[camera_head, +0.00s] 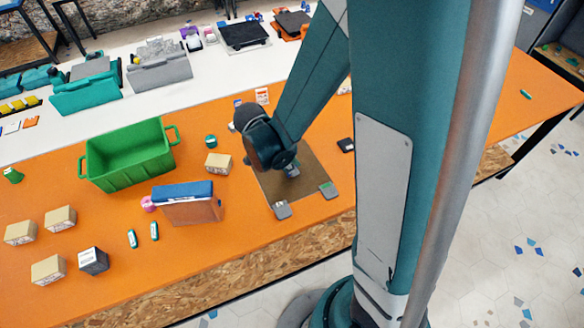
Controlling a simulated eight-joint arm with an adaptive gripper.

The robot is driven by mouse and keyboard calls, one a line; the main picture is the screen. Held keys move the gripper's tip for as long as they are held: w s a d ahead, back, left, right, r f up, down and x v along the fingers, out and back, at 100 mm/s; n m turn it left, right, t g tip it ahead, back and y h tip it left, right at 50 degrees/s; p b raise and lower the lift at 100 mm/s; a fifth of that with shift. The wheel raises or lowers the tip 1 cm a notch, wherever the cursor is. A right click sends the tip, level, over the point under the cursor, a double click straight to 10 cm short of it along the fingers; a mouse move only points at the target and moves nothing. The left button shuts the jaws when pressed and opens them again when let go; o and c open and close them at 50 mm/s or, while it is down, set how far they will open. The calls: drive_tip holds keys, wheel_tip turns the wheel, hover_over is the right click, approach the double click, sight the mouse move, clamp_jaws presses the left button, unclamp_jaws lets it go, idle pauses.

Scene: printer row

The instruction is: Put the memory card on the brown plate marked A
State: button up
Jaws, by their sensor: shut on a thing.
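The brown plate (303,190) lies flat on the orange table near its front edge. No letter on it is readable from here. My gripper (293,172) is low over the far middle of the plate, partly hidden by my own arm. It is shut on a small bluish-grey thing, which seems to be the memory card; its outline is unclear. I cannot tell whether it touches the plate. A small grey piece (282,209) is at the plate's front left corner, and a grey and green piece (328,190) at its front right corner.
A small black object (346,145) lies right of the plate. A tan box (218,163), a blue-and-brown upright block (188,203) and a green crate (128,155) stand to the left. A small standing card (262,96) is behind. My arm hides part of the table's right side.

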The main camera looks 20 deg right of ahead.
drive_tip(key=shift+f, duration=0.15)
drive_tip(key=o, duration=0.7)
drive_tip(key=shift+r, duration=0.2)
drive_tip(key=shift+p+v, duration=1.25)
drive_tip(key=shift+v, duration=4.75)
drive_tip(key=shift+s+d+r+n+t+y, duration=0.25)
drive_tip(key=shift+s+r+n+t+y, duration=0.85)
drive_tip(key=shift+r+n, duration=1.85)
drive_tip(key=shift+s+d+r+n+t+y, duration=0.3)
drive_tip(key=shift+s+r+n+t, duration=1.35)
drive_tip(key=shift+r+n, duration=1.3)
drive_tip(key=shift+s+d+r+n+t+y, duration=0.2)
drive_tip(key=shift+s+r+n+t+y, duration=0.65)
drive_tip(key=shift+s+r+n, duration=1.55)
